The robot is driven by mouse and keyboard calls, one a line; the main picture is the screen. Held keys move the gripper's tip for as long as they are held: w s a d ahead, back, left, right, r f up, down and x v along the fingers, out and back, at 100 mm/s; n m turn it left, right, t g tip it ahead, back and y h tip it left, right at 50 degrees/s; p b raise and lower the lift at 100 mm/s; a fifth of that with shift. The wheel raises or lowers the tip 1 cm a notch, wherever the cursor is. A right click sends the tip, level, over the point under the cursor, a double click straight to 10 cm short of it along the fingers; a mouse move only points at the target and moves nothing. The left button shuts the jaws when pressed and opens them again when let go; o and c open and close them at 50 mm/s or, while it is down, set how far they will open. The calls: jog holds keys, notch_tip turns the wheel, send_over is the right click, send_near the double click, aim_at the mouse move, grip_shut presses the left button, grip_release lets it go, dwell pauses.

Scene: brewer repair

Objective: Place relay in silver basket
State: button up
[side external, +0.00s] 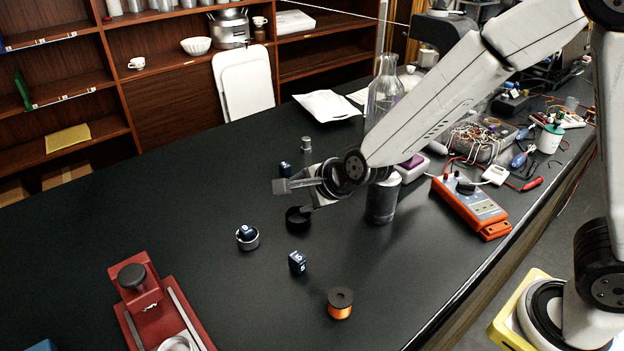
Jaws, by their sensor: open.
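A small dark blue block with white marks, which looks like a relay (298,262), stands on the black table below my gripper in the picture. A similar blue block (246,231) sits in a small round silver basket (251,243) to its left. A third dark blue block (285,169) is behind my gripper. My gripper (293,198) is open and appears empty above the table. A small round black cup (297,219) shows just under its fingers. I cannot tell whether they touch it.
An orange spool (340,304) stands at the front. A red fixture (158,307) is front left. A dark grey cylinder (382,204) stands beneath my arm. An orange meter (470,207) and wires are on the right. A small metal cylinder (306,144) is at the back. The left table area is clear.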

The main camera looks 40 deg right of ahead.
jog(key=s+d+f+n+g+h, duration=0.1)
jog(key=s+d+n+g, duration=0.5)
jog(key=s+d+n, duration=0.7)
jog(key=s+f+n, duration=0.1)
jog(key=s+n, duration=0.2)
jog(key=n, duration=0.3)
jog(key=shift+s+f+g, duration=0.25)
jog(key=shift+g, duration=0.05)
